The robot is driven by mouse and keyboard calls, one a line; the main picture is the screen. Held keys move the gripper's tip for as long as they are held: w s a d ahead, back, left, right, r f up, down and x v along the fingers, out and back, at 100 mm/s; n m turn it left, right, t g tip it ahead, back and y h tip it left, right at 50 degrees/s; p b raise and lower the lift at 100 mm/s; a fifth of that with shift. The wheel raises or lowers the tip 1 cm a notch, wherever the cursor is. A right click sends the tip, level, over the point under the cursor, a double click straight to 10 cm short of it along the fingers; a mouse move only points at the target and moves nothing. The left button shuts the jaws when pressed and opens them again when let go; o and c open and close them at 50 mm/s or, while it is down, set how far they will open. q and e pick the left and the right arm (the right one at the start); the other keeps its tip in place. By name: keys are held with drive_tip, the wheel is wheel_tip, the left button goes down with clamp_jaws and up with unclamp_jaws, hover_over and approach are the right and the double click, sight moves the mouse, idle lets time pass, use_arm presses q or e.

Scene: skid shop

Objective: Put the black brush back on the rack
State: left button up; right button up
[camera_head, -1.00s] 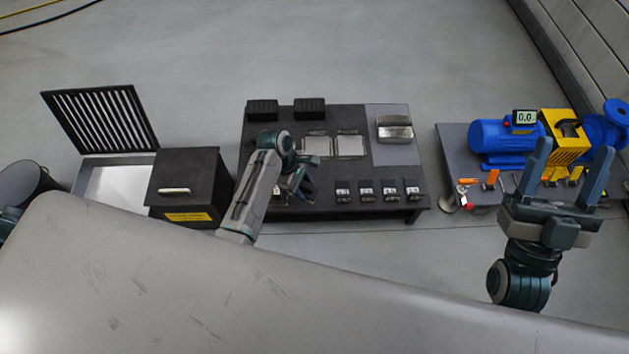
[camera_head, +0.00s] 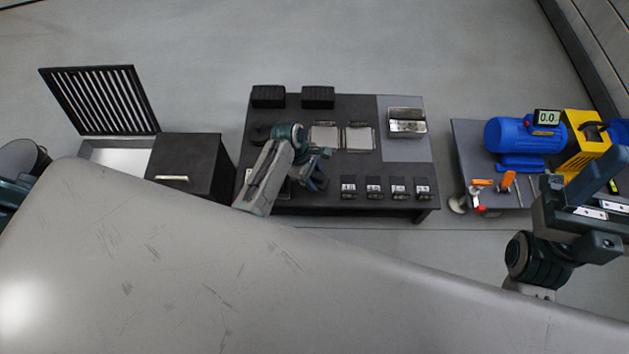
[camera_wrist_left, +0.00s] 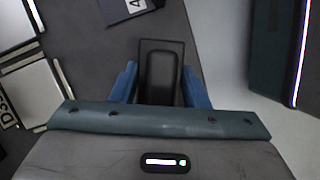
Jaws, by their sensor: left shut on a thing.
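My left gripper (camera_head: 318,172) is over the front middle of the dark work table (camera_head: 262,207). In the left wrist view, its blue fingers (camera_wrist_left: 160,76) are shut on a black piece (camera_wrist_left: 160,60) with a rounded rectangular outline, which looks like the black brush. In the head view this piece is mostly hidden by the gripper and arm. My right gripper (camera_head: 606,208) is at the right edge, partly cut off, with its fingers apart and nothing seen between them. I cannot tell which thing is the rack.
Two black ribbed blocks (camera_head: 268,97) (camera_head: 318,97) stand at the table's back. Square plates (camera_head: 359,138), a metal block (camera_head: 406,122) and several small labelled holders (camera_head: 398,188) are on it. A blue motor (camera_head: 520,136) stands on the right table. A black box (camera_head: 185,165) is left.

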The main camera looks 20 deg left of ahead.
use_arm(q)
wheel_tip(320, 180, down, 3)
drive_tip(key=shift+r+b, duration=0.2)
drive_tip(key=shift+b, duration=0.15)
drive_tip(key=shift+r, duration=0.15)
drive_tip(key=o, duration=0.9)
drive_tip(key=shift+o, duration=0.2)
